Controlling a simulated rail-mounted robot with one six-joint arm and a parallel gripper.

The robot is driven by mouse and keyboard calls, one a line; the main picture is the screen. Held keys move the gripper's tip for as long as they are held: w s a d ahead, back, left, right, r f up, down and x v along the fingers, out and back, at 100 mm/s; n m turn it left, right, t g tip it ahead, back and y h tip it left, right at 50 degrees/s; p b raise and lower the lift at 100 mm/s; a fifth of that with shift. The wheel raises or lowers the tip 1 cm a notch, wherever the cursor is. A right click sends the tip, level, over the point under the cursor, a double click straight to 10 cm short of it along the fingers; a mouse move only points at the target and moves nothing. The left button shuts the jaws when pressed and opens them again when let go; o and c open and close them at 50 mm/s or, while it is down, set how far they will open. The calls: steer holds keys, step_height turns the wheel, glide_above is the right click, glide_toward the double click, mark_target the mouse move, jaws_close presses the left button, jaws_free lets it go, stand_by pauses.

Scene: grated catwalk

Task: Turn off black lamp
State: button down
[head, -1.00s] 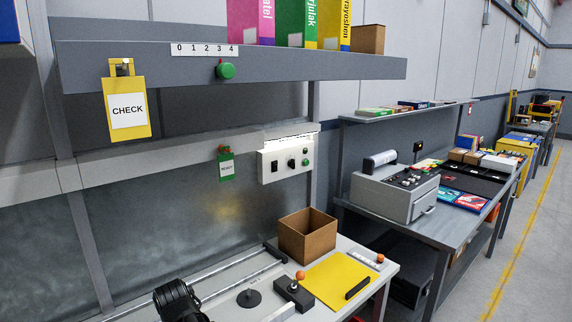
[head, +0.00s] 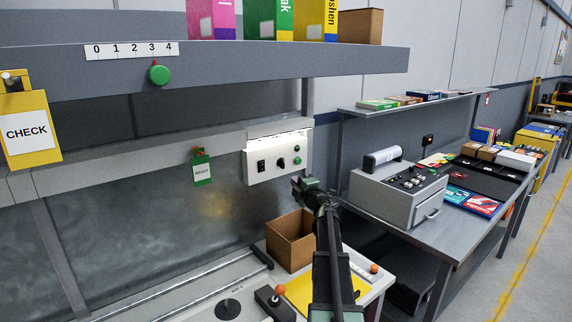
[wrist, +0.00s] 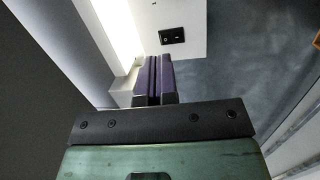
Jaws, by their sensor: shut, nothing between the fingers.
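I cannot make out a black lamp by shape in either view. A white control panel (head: 275,172) hangs on the wall in the head view. It has a black rocker switch (head: 261,166), a black knob (head: 281,163) and a green button (head: 297,161). The black switch also shows in the wrist view (wrist: 172,37), beyond my fingertips. A bright white strip runs beside the panel there. My gripper (head: 302,183) is at the panel's lower right in the head view. Its fingers (wrist: 153,62) are shut and empty, apparently apart from the switch.
An open cardboard box (head: 289,240) stands on the bench below. A grey machine (head: 398,190) sits on the right table.

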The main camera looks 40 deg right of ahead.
steer(key=w+y, duration=0.1)
steer(key=w, duration=0.3)
steer(key=w+a+r+n+p, duration=0.1)
steer(key=w, duration=0.4)
steer(key=w+a+r+n+y, duration=0.1)
steer(key=w, duration=0.4)
steer(key=shift+w+y+p, duration=0.15)
steer(key=shift+y+p, duration=0.15)
steer(key=shift+p, duration=0.05)
steer(key=shift+w+r, duration=0.15)
steer(key=shift+w, duration=0.15)
steer(key=shift+s+a, duration=0.1)
steer(key=shift+s, duration=0.3)
steer(key=p, duration=0.2)
glide_toward(263, 163)
steer(key=s+r, duration=0.2)
steer(key=s, duration=0.4)
steer(key=shift+s+a+r, duration=0.1)
steer(key=shift+a+r, duration=0.05)
